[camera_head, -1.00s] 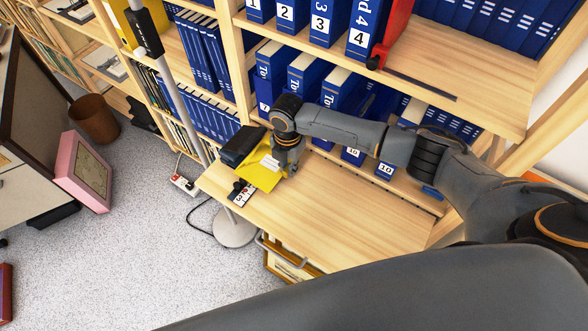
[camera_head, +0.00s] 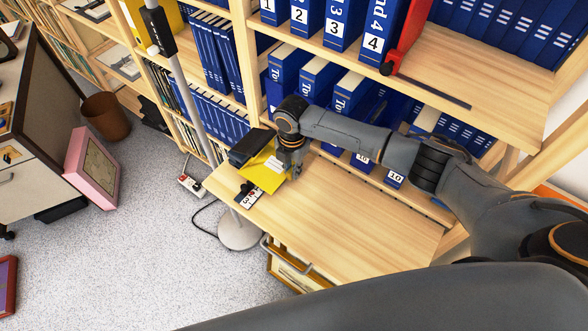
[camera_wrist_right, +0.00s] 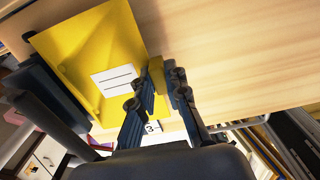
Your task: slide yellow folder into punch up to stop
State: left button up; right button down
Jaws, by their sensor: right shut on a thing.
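The yellow folder (camera_head: 268,178) lies near the left end of the wooden desk, with a white label on it. It also shows in the right wrist view (camera_wrist_right: 88,45). The black punch (camera_head: 247,148) stands at the folder's far left side, and its dark body shows at the left of the wrist view (camera_wrist_right: 42,92). The folder's edge meets the punch; how deep it sits in the slot is hidden. My right gripper (camera_head: 292,172) is shut on the folder's near right edge, with a yellow piece between its fingers (camera_wrist_right: 160,85). My left gripper is out of view.
A small number strip (camera_head: 249,195) lies by the folder at the desk's left edge. A grey pole (camera_head: 190,95) rises beside that edge. Blue binders (camera_head: 325,85) fill the shelves behind. The desk's middle and right (camera_head: 345,215) are clear.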

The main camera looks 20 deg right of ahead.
jog(key=shift+w+a+b, duration=0.75)
jog(key=shift+w+a, duration=0.1)
jog(key=shift+w, duration=0.15)
dwell(0.3)
jog(key=c, duration=1.3)
grip_release()
jog(key=shift+o, duration=0.2)
notch_tip(320, 180, up, 7)
jog(key=p, duration=0.7)
